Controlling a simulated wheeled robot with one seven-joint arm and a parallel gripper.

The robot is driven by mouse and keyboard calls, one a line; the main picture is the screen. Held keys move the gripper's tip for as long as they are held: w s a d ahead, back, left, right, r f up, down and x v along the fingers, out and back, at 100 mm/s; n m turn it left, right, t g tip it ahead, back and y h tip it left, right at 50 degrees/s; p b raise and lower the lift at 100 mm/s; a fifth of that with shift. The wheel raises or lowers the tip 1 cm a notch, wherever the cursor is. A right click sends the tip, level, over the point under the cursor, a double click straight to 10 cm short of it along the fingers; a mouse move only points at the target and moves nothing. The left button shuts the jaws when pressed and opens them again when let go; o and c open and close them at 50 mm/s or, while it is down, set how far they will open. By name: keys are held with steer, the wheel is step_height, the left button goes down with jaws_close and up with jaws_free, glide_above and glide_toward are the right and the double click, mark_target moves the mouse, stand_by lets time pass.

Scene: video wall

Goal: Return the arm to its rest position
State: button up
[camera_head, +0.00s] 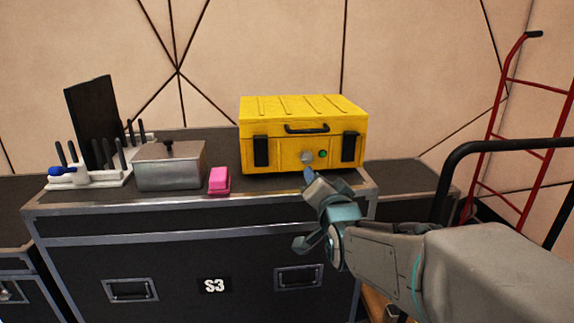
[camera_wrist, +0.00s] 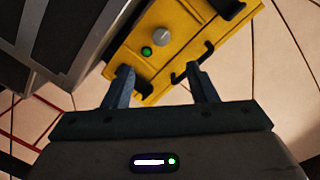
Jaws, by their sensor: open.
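My gripper (camera_head: 308,208) is in front of the black flight case's right part, with its upper fingertip near the case's top front edge. It is open and empty. In the wrist view my two fingers (camera_wrist: 162,88) stand apart, with nothing between them. Beyond them in that view is the front of the yellow case (camera_wrist: 183,60), with a grey knob and a green button. In the head view the closed yellow case (camera_head: 303,118) stands on the flight case. My arm reaches in from the lower right. Whether a fingertip touches anything cannot be told.
The black flight case (camera_head: 185,252) marked S3 has a metal-edged top. On it are a metal box with a lid (camera_head: 170,168), a pink block (camera_head: 219,181) and a white rack (camera_head: 103,180). A red hand truck (camera_head: 497,130) and a black rail (camera_head: 500,147) stand at the right.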

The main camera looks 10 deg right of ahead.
steer(key=s+r+n+g+p, duration=0.8)
steer(key=s+r+g+p, duration=0.6)
steer(key=p, duration=2.2)
steer(key=s+r, duration=0.8)
steer(key=shift+s+n+p, duration=0.3)
steer(key=shift+p, duration=0.05)
